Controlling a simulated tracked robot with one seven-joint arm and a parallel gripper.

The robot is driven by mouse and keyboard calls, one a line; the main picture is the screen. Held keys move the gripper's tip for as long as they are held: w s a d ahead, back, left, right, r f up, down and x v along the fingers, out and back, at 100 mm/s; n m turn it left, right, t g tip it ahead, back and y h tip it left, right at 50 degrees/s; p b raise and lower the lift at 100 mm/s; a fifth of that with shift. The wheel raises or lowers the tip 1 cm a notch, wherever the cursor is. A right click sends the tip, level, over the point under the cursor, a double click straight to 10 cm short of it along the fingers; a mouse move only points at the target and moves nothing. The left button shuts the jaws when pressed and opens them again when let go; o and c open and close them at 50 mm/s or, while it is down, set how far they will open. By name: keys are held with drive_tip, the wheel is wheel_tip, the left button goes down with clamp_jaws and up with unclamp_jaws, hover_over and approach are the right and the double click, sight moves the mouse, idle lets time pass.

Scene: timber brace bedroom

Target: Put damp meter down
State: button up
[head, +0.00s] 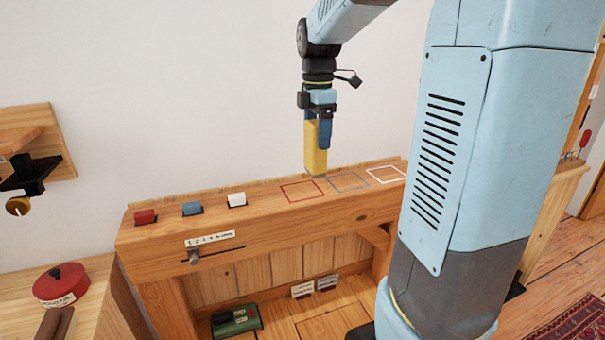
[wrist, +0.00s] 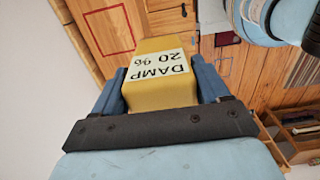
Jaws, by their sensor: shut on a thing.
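The damp meter (head: 315,151) is a yellow block held upright in my gripper (head: 318,125) above the wooden shelf top (head: 265,198). In the wrist view the damp meter (wrist: 160,82) shows a label reading "DAMP 20 %", with the blue fingers of my gripper (wrist: 160,88) shut on both its sides. The meter's lower end is close to the shelf top, between the red outline (head: 303,191) and the blue outline (head: 348,182). I cannot tell whether it touches the wood. A white outline (head: 386,174) lies further right.
A red round container (head: 61,286) stands at the lower left. My arm column hides the shelf's right end.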

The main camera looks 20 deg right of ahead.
drive_tip(key=w+d+f, duration=0.1)
drive_tip(key=w+f, duration=1.1)
drive_tip(key=shift+w+f, duration=0.15)
drive_tip(key=shift+f, duration=0.05)
drive_tip(key=o, duration=1.1)
drive_tip(key=shift+o, duration=0.2)
